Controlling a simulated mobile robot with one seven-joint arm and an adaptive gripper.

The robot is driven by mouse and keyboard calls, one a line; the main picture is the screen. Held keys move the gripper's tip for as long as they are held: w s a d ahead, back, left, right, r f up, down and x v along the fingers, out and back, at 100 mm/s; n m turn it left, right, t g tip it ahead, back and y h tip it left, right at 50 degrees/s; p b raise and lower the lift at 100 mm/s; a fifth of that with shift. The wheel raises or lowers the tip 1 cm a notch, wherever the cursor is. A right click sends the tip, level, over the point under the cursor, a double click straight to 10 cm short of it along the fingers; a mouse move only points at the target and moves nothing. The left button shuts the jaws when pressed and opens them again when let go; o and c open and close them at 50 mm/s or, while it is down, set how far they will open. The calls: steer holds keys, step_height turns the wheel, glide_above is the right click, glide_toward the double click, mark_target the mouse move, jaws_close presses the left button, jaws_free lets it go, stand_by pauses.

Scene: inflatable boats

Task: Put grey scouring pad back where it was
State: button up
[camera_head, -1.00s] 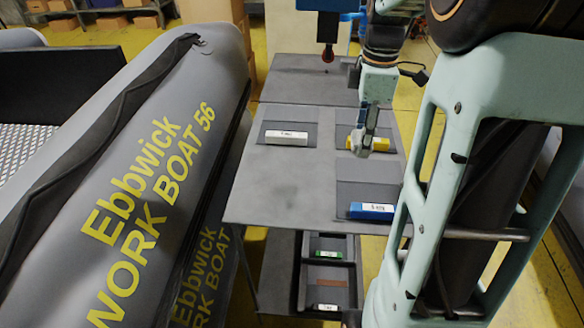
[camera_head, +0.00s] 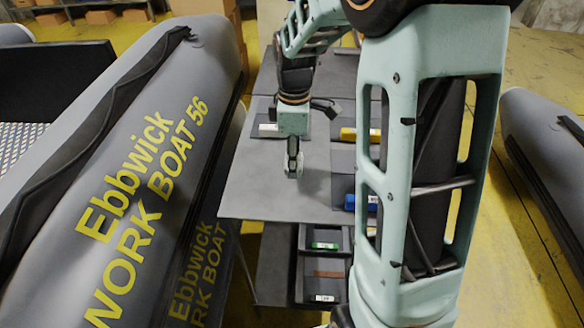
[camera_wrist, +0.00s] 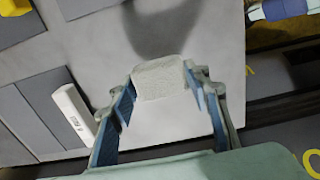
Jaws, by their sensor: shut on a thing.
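The grey scouring pad (camera_wrist: 160,78) is a pale, rough block. In the wrist view it sits between the two fingers of my gripper (camera_wrist: 160,95), which is shut on it. In the head view my gripper (camera_head: 293,168) points down over the bare front-middle part of the grey table (camera_head: 255,187), and the pad shows only small at its tips. The pad's shadow lies apart from it on the table, so it is held above the surface.
A white labelled block (camera_head: 268,130), yellow block (camera_head: 348,134) and blue block (camera_head: 362,203) lie on dark mats. A drawer below holds a green block (camera_head: 325,245), a rust-brown pad (camera_head: 327,274) and a white labelled block (camera_head: 325,298). A grey boat (camera_head: 140,150) stands close left.

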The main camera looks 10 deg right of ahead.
steer(key=shift+a+f, duration=0.15)
steer(key=shift+f, duration=0.75)
steer(key=shift+a+f, duration=0.1)
steer(key=shift+f, duration=0.8)
steer(key=shift+f, duration=0.1)
steer(key=o, duration=1)
step_height(320, 180, up, 12)
steer(key=shift+r, duration=0.15)
steer(key=shift+w, duration=0.1)
